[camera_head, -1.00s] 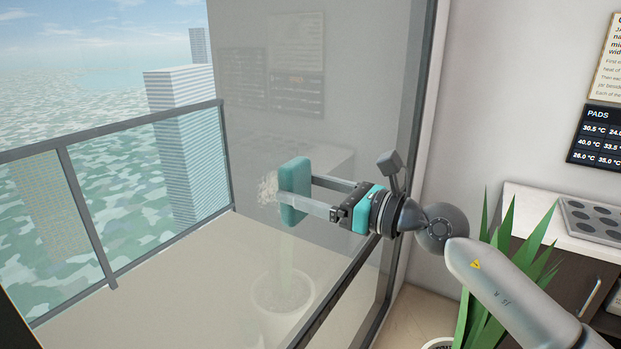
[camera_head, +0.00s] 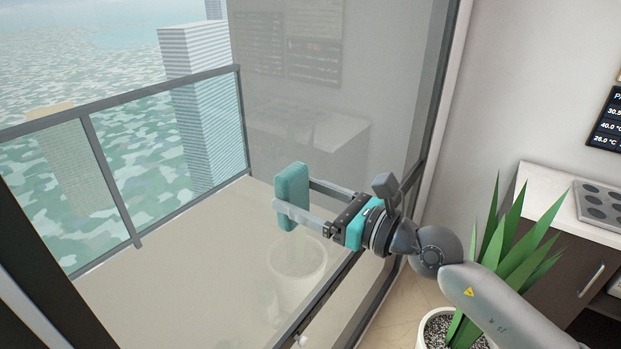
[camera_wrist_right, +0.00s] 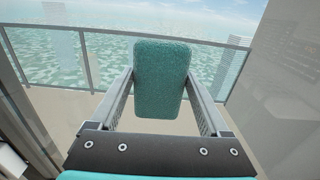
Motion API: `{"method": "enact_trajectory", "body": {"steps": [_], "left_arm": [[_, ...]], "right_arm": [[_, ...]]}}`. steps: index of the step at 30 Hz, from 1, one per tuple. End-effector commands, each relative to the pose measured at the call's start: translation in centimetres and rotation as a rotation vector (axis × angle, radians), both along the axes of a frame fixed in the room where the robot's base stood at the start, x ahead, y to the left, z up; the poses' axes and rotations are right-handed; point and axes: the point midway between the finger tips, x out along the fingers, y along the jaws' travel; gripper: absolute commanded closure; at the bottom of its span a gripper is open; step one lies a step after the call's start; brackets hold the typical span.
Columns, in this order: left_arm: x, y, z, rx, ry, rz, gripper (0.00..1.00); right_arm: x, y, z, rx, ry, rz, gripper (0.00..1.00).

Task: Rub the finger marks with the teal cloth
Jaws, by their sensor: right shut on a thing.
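The teal cloth (camera_head: 291,188) is a thick, rounded pad. My right gripper (camera_head: 294,196) is shut on it, with one finger along each side. In the right wrist view the cloth (camera_wrist_right: 161,80) stands upright between the fingers, and its broad face is towards the camera. The cloth is in front of or against the glass pane (camera_head: 350,100); I cannot tell if it touches. I see no finger marks on the glass now; the cloth may hide some of it. My left gripper is not in view.
A dark frame (camera_head: 438,120) edges the glass. A potted plant (camera_head: 515,250) stands close below my right arm, beside a counter (camera_head: 545,195) with a muffin tray (camera_head: 600,205). Behind the glass are a balcony floor and a railing (camera_head: 110,190).

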Motion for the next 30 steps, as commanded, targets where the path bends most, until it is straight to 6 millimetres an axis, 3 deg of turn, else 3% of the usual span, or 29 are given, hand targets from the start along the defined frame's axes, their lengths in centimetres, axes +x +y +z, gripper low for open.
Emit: {"method": "enact_trajectory", "body": {"steps": [3,12,24,30], "left_arm": [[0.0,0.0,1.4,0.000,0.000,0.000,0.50],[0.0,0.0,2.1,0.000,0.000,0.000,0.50],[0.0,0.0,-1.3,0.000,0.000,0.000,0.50],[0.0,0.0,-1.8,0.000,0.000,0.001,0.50]], "right_arm": [[-0.8,0.6,0.3,0.001,0.002,0.003,0.64],[-1.1,1.0,0.2,0.001,0.000,0.001,0.64],[1.3,-1.0,-0.2,-0.001,-0.004,-0.003,0.64],[1.8,-1.4,0.0,-0.001,-0.002,-0.001,0.64]]}}
